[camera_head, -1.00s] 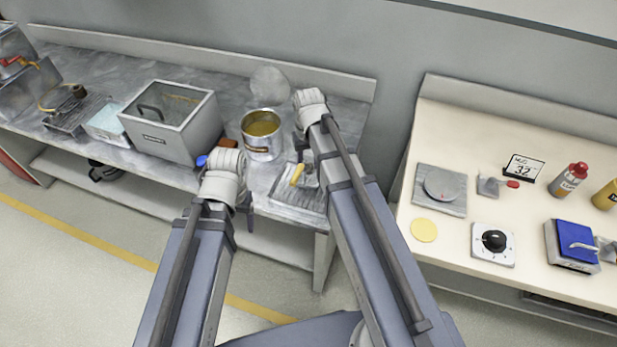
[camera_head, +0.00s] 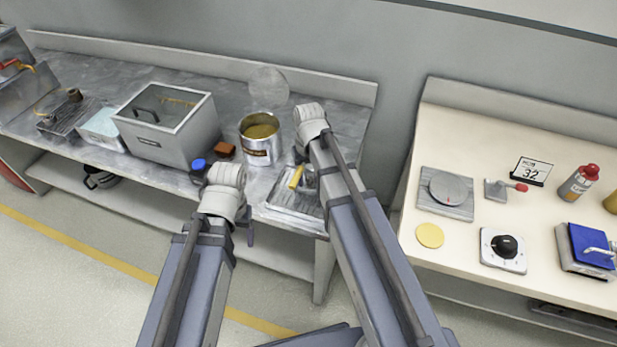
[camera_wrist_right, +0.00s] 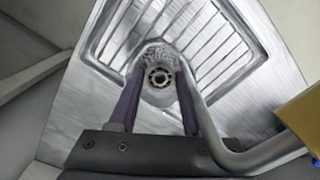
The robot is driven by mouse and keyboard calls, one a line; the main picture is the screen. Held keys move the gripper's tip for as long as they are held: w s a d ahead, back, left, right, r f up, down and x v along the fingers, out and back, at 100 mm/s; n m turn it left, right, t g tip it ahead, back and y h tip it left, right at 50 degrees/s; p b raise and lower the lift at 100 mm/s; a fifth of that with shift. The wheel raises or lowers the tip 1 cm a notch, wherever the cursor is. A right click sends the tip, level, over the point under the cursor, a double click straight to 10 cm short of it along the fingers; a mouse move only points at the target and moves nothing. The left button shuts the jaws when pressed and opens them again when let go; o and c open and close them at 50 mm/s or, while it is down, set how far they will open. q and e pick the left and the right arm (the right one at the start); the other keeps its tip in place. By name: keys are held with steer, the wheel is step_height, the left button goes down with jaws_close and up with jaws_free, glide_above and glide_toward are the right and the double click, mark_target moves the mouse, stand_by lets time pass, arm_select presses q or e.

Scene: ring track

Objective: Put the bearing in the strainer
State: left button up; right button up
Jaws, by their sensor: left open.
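The bearing (camera_wrist_right: 159,77), a small metal ring, shows in the right wrist view within the outline of the grey mesh strainer (camera_wrist_right: 155,55). The strainer's bent metal handle runs to a yellow grip (camera_wrist_right: 292,118). In the head view the yellow grip (camera_head: 295,177) shows beside my right arm over the ribbed metal plate (camera_head: 290,208). My right gripper (camera_wrist_right: 160,82) has its purple fingers apart, one on each side of the strainer cup, with gaps beside the bearing. My left gripper (camera_head: 246,232) is open and empty at the bench's front edge, partly hidden by its wrist.
A metal can (camera_head: 261,145) stands behind the plate. To its left are an orange-brown block (camera_head: 224,150), a blue-capped container (camera_head: 198,168) and a large grey lidded box (camera_head: 170,140). A second, cream bench (camera_head: 460,265) on the right holds a dial, a scale and bottles.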

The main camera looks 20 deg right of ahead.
mark_target(309, 180)
steer(key=shift+o, duration=0.3)
steer(key=shift+r, duration=0.2)
step_height(309, 180, up, 12)
steer(key=p, duration=1.2)
